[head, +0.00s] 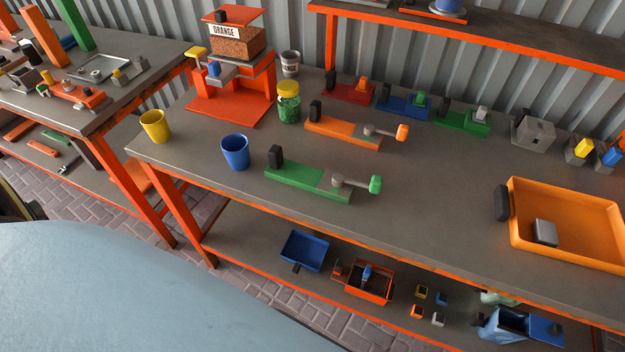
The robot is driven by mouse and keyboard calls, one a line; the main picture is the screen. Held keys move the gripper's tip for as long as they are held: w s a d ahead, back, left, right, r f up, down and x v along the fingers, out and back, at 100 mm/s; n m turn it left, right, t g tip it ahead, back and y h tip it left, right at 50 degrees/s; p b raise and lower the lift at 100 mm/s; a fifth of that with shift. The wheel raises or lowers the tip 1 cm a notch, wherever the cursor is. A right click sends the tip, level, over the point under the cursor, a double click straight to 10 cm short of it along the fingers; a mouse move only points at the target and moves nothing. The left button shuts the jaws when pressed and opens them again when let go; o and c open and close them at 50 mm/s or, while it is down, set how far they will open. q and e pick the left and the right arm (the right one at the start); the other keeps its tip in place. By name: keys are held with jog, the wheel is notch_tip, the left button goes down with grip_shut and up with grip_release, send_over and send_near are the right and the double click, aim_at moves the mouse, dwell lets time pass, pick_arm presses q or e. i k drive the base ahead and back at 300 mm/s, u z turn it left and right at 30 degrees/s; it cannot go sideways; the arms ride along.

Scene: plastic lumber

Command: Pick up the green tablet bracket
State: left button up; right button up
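Two green pieces on the grey workbench could be the green tablet bracket, and I cannot tell which is meant. One is a long flat green base (308,182) near the front edge. It has a black block at its left end and a grey lever with a green knob at its right. The other is a shorter green base (460,124) at the back, with a black block and a small grey piece on it. Both rest on the bench with nothing holding them. Neither of my grippers shows in the head view.
A blue cup (235,153) stands left of the front green piece, and an orange lever piece (343,132) lies behind it. An orange tray (570,250) is at the right. The bench front between the front green piece and tray is clear. A shelf (470,38) overhangs the back.

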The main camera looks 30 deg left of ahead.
aim_at(302, 176)
jog(key=u, duration=1.35)
jog(key=i, duration=0.5)
jog(key=z, duration=0.6)
